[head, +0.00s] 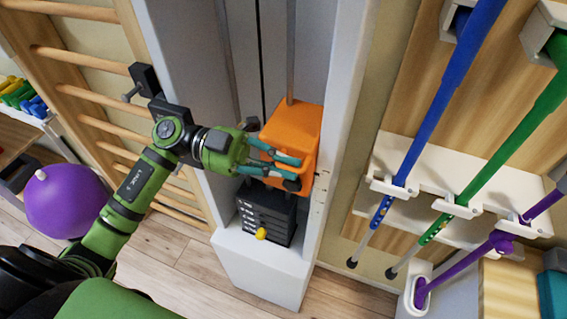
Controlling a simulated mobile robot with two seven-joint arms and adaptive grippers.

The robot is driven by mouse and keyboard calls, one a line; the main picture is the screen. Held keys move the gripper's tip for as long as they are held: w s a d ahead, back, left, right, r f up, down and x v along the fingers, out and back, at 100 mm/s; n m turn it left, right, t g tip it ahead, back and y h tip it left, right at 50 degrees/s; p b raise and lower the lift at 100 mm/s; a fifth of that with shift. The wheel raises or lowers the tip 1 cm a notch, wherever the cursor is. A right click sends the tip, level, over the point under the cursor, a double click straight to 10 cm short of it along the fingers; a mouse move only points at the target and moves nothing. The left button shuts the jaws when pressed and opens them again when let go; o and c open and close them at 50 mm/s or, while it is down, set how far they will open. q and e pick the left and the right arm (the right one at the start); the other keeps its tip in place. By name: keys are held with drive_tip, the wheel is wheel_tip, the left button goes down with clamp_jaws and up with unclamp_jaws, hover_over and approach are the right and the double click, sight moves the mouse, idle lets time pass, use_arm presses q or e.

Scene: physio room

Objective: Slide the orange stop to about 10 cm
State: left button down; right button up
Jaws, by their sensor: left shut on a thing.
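The orange stop (293,127) is a block on a vertical rod inside a tall white frame, above a stack of black weight plates (266,213). My left gripper (290,171) comes in from the left and is shut on the orange stop, at its lower front part. The fingers hide some of the stop's front. Small marks show on the frame's right post beside the stop, but they are too small to read. My right gripper is not in view.
A yellow pin (261,234) sticks out of the stack. Wooden wall bars (85,95) and a purple ball (68,200) are at left. Blue (440,100), green (505,145) and purple poles stand in a white rack (450,175) at right.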

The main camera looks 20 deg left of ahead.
use_arm(q)
wheel_tip(320, 180, down, 10)
drive_tip(key=b, duration=0.6)
drive_tip(key=shift+b, duration=0.35)
drive_tip(key=shift+r, duration=0.1)
drive_tip(key=c, duration=1.3)
unclamp_jaws()
drive_tip(key=shift+c, duration=0.2)
drive_tip(key=a, duration=0.7)
drive_tip(key=shift+a, duration=0.3)
